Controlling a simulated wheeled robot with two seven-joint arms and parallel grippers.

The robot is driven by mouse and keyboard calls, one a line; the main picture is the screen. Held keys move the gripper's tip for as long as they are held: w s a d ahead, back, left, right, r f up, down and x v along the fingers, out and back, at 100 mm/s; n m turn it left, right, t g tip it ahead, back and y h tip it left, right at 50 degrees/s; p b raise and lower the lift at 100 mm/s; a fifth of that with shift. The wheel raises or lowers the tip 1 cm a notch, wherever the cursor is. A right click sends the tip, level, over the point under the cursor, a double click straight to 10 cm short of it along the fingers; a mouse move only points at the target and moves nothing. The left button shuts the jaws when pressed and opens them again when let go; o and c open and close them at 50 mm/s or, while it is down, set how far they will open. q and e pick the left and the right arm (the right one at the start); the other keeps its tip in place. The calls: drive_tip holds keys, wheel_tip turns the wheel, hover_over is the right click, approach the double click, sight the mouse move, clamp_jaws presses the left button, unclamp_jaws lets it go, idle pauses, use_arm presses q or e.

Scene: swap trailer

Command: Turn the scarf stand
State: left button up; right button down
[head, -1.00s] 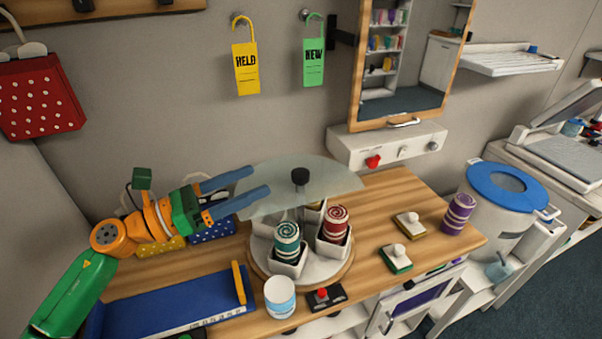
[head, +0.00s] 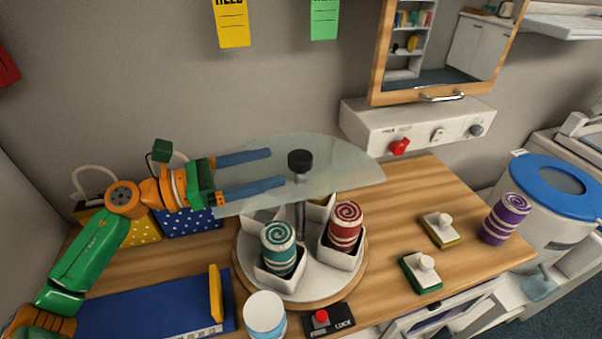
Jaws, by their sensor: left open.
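The scarf stand (head: 301,292) is a round turntable on a wooden base, with white square bins around a central post. A black knob (head: 300,161) tops the post, and a clear half-disc cover (head: 345,165) spreads around it. A teal rolled scarf (head: 278,247) sits in the front left bin and a red rolled scarf (head: 345,226) in the right bin. The back bins are partly hidden. My left gripper (head: 276,168) is open and empty, its two blue fingers pointing right toward the knob, left of it and apart from it. My right gripper is out of view.
A red-button box marked "LOCK" (head: 329,321) and a white cup (head: 265,316) stand in front. A blue board (head: 150,305) lies at left. Two stamps (head: 440,229) (head: 421,272) and a purple roll (head: 504,218) are at right. Bags stand behind my left arm.

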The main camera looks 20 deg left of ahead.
sight(301, 155)
use_arm(q)
drive_tip(key=shift+w+d+f+p, duration=0.1)
drive_tip(key=shift+w+d+p, duration=0.1)
drive_tip(key=shift+w+p, duration=0.15)
drive_tip(key=p+x, duration=0.4)
drive_tip(key=x, duration=0.2)
drive_tip(key=shift+w+d, duration=0.15)
drive_tip(key=shift+d, duration=0.2)
drive_tip(key=shift+a+f, duration=0.1)
drive_tip(key=shift+c, duration=0.7)
clamp_jaws()
